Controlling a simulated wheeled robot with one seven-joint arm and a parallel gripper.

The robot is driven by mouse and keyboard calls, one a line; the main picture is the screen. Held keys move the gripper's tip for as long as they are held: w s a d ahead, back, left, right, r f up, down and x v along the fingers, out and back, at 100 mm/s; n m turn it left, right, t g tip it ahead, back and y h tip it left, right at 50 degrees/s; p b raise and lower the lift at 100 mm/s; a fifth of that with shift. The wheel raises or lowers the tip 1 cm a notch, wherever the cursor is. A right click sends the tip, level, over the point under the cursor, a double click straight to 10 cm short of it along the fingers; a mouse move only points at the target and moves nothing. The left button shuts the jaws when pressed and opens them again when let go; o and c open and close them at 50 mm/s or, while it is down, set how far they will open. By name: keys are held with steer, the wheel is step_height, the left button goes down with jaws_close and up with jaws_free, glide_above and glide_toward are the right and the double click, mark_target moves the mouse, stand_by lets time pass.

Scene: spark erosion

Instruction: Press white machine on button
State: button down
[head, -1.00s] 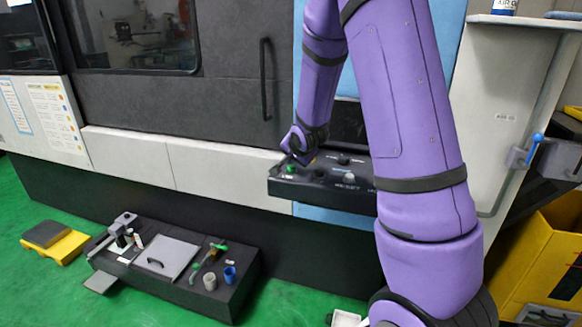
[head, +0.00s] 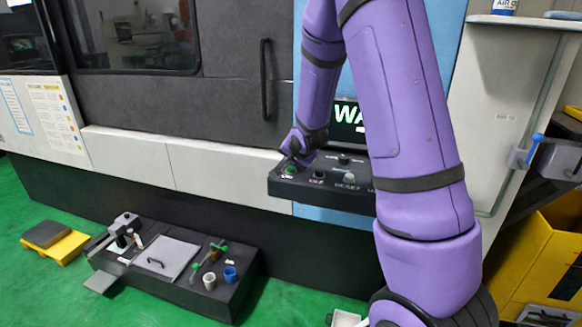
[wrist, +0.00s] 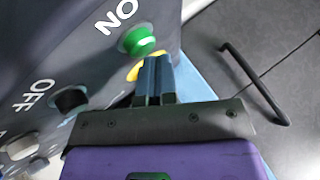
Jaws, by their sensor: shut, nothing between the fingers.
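The white machine's dark control panel (head: 325,187) sticks out in front of the blue panel. Its green button (wrist: 141,40), beside the word ON, shows in the wrist view and at the panel's left end in the head view (head: 290,170). My gripper (wrist: 154,66) is shut and empty. Its fingertips point at the panel right by the green button and in front of a yellow part (wrist: 133,72). I cannot tell whether they touch either. A black button (wrist: 70,101) sits beside the word OFF. In the head view my gripper (head: 294,158) is over the panel's left end.
A screen (head: 350,118) behind the panel is lit with white letters, partly hidden by my arm. A dark door handle (wrist: 255,82) is near my gripper's right side. A low dark bench (head: 215,293) with tools and cups stands on the green floor.

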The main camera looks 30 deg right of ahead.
stand_by(0.4)
steer(key=shift+r, duration=0.8)
steer(key=shift+r, duration=2.5)
steer(key=s+a+r+n+g+y, duration=0.1)
steer(key=s+a+r+n, duration=0.45)
steer(key=s, duration=0.55)
steer(key=s+a+r+n+g+y, duration=0.1)
steer(key=s+a+r+n, duration=0.2)
steer(key=s+a+r, duration=0.7)
steer(key=s+f+n+g, duration=0.1)
steer(key=s+n, duration=0.2)
steer(key=s, duration=1)
steer(key=shift+a+n+g+y, duration=0.2)
steer(key=shift+n+g+y, duration=0.1)
steer(key=shift+n, duration=0.05)
